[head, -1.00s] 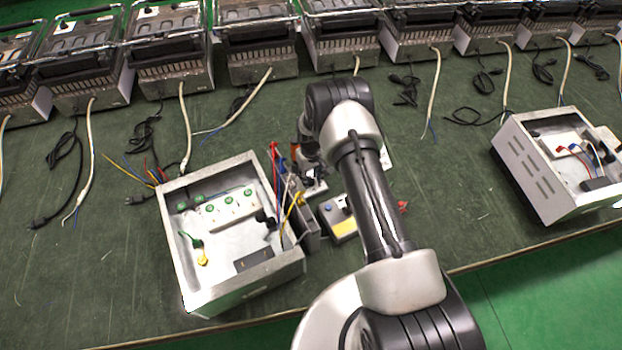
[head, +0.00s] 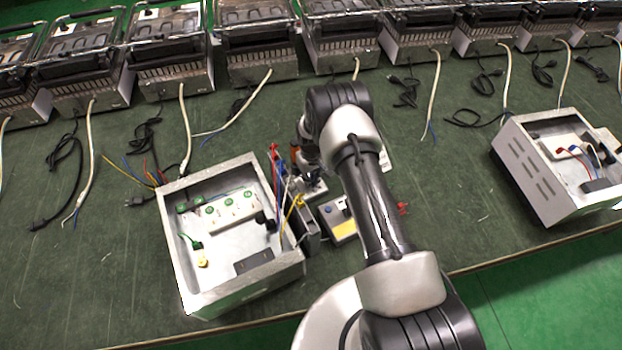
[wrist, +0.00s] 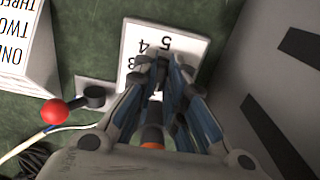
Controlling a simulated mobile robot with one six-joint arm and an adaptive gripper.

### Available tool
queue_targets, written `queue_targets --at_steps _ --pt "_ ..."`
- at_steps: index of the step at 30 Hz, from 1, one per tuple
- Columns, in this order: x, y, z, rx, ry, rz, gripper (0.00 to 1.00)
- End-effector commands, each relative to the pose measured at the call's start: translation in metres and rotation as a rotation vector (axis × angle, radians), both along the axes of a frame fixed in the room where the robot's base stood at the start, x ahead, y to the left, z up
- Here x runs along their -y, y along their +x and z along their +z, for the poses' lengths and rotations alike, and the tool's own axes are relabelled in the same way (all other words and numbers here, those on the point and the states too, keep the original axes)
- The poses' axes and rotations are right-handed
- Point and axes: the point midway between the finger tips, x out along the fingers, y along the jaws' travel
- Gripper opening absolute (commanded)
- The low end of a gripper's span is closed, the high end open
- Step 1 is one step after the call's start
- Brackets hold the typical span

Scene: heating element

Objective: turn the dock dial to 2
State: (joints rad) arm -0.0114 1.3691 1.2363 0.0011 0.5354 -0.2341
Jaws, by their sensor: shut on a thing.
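The dock dial's white plate (wrist: 192,45) lies on the green bench in the wrist view, with its printed numbers upside down; 3, 4 and 5 can be read. My gripper (wrist: 163,65) reaches over the plate, its fingers closed around the dial knob at its middle. The fingers hide most of the knob, so I cannot read where its pointer stands. In the head view my gripper (head: 312,172) is low beside the open metal box, partly hidden by my arm.
The open metal box (head: 207,300) with wires stands close to my gripper's left. A red-ball lever (wrist: 54,111) and a white block marked ONE, TWO, THREE (wrist: 22,50) are nearby. A grey device with a yellow label (head: 341,222) sits in front. Another box (head: 530,165) is far right.

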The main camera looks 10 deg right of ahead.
Motion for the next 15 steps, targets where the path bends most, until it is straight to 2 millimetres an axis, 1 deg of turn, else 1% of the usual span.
queue_targets --at_steps 8,15 --pt "-0.0004 0.0000 -0.0004 0.000 0.000 -0.021 0.00" --pt "-0.0008 0.0000 -0.0018 -0.001 0.000 -0.132 0.00"
